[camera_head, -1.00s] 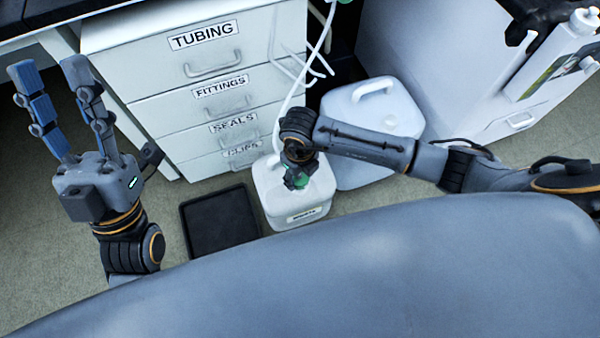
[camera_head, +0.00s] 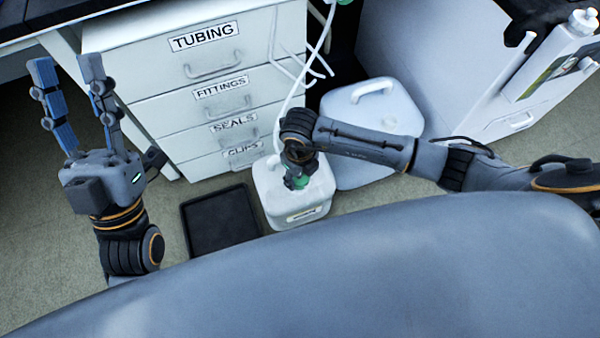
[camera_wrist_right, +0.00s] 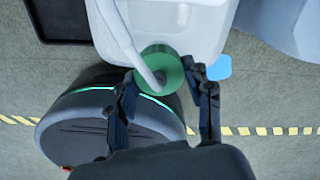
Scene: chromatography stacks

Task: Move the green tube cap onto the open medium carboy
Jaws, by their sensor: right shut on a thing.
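The green tube cap (camera_head: 297,182) is in my right gripper (camera_head: 298,176), at the top of the front white carboy (camera_head: 300,216), which has a label on its near side. In the right wrist view, the cap (camera_wrist_right: 172,75) sits between the two fingertips of my right gripper (camera_wrist_right: 168,82), with a white tube coming out of it. The cap overlaps the edge of the white carboy (camera_wrist_right: 195,25) there. The carboy's mouth is hidden, so I cannot tell whether the cap touches it. My left gripper (camera_head: 68,70) is open and empty, raised at the left.
A larger white carboy (camera_head: 358,150) stands behind and right of the front one. A black tray (camera_head: 220,220) lies on the floor to its left. A labelled drawer cabinet (camera_head: 195,100) stands behind. White tubing (camera_head: 297,95) hangs down to the cap. A white cabinet (camera_head: 425,55) stands at right.

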